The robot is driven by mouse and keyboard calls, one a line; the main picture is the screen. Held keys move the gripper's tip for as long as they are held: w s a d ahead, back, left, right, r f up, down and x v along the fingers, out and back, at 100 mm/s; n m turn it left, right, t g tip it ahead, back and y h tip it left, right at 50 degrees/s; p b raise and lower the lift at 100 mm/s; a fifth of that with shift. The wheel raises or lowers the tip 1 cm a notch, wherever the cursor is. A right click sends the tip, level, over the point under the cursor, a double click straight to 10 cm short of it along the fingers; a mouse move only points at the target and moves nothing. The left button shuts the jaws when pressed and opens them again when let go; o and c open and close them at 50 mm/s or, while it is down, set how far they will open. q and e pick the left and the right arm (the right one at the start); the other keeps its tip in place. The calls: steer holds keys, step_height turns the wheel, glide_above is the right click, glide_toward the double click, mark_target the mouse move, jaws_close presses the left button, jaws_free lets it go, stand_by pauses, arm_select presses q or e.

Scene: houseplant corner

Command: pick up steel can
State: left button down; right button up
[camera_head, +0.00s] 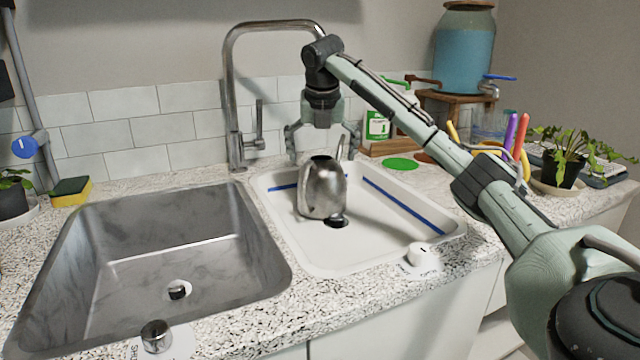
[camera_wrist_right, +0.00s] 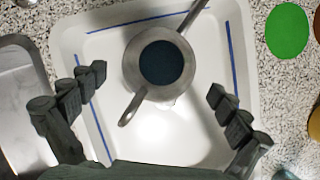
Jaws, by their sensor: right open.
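The steel can (camera_head: 323,190) is a shiny rounded watering can with a dark opening and a thin spout. It stands upright in the white basin (camera_head: 290,241), beside the dark drain. In the right wrist view the can (camera_wrist_right: 134,66) is seen from above, with its handle toward the gripper and its spout toward the top right. My right gripper (camera_head: 323,154) points down above the can, its fingers spread wide. In the right wrist view the open fingers (camera_wrist_right: 152,105) lie left and right of the can, apart from it. My left gripper is in neither view.
A steel sink (camera_head: 90,225) lies to the left and a tall faucet (camera_head: 232,110) stands behind. A green lid (camera_head: 401,164), a potted plant (camera_head: 566,160) and a blue water dispenser (camera_head: 463,50) are to the right. A yellow sponge (camera_head: 71,191) sits at the left.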

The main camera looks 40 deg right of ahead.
steer(key=x, duration=0.3)
steer(key=shift+d+f, duration=0.1)
steer(key=shift+f, duration=0.25)
steer(key=shift+w+f, duration=0.1)
steer(key=shift+c, duration=0.8)
steer(key=c, duration=1.5)
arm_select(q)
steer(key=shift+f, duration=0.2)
